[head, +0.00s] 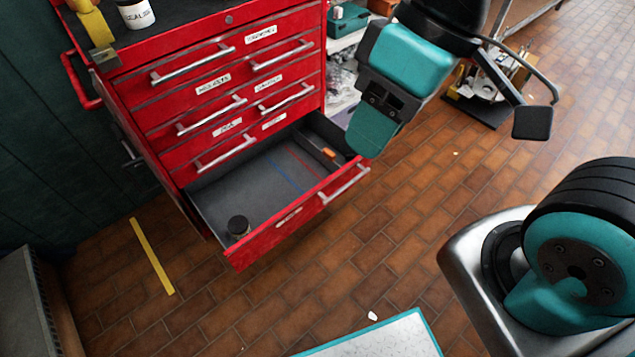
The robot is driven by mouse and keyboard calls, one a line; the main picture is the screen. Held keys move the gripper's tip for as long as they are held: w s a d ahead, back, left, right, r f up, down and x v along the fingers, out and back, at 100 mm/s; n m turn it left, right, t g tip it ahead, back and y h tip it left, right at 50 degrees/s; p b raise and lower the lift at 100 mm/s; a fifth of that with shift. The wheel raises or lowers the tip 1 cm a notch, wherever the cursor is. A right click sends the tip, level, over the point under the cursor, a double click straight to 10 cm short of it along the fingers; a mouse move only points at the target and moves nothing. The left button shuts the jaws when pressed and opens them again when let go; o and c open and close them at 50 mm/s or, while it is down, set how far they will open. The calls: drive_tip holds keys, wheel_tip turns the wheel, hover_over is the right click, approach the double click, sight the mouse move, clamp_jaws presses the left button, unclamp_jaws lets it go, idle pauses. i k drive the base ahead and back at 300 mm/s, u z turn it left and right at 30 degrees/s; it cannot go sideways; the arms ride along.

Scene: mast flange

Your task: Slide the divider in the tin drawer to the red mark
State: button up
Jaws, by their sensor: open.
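The tin drawer (235,195), the lowest of a red cabinet, is pulled out and shows a grey floor. A dark upright strip (316,150) crosses it near its right end and looks like the divider. A small orange piece (329,153) shows beside it. The thin red mark (303,164) runs across the floor left of the strip, apart from it. A blue line (286,176) lies further left. My teal gripper (374,130) is open above the drawer's right front corner. It covers that corner, and its fingertips are hard to make out.
A dark round jar (238,227) stands at the drawer's left front. The drawer's front handle (344,184) sticks out. Closed drawers with bar handles (210,116) overhang behind. The brick floor (330,250) in front is mostly clear. A teal-edged white surface (380,340) lies at the bottom.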

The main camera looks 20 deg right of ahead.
sight(327, 157)
drive_tip(key=u, duration=0.05)
drive_tip(key=k, duration=0.45)
drive_tip(key=z, duration=0.85)
drive_tip(key=i, duration=1.1)
drive_tip(key=u, duration=0.45)
drive_tip(key=i, duration=0.6)
drive_tip(key=u, duration=0.5)
